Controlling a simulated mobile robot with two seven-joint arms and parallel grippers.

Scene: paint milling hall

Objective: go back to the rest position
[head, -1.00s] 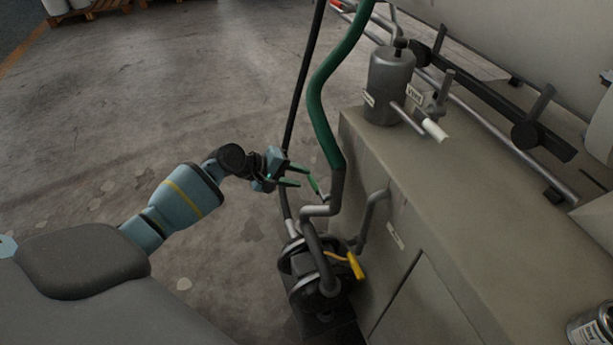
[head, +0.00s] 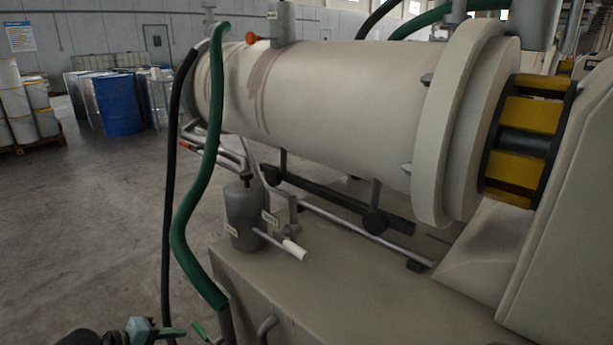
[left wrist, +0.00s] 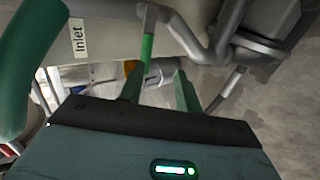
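My left gripper (head: 178,333) is at the bottom left of the head view, cut off by the lower edge. In the left wrist view its two green fingers (left wrist: 158,78) are apart with a gap between them. A green-handled lever (left wrist: 147,50) stands just beyond the left finger; I cannot tell whether they touch. The lever's green end also shows in the head view (head: 201,330), beside the gripper. My right gripper is in neither view.
A thick green hose (head: 190,230) and a black hose (head: 168,220) hang near my left gripper. The grey machine base (head: 290,290) carries a grey canister (head: 243,215) below the large mill cylinder (head: 340,100). Open concrete floor (head: 80,220) lies to the left.

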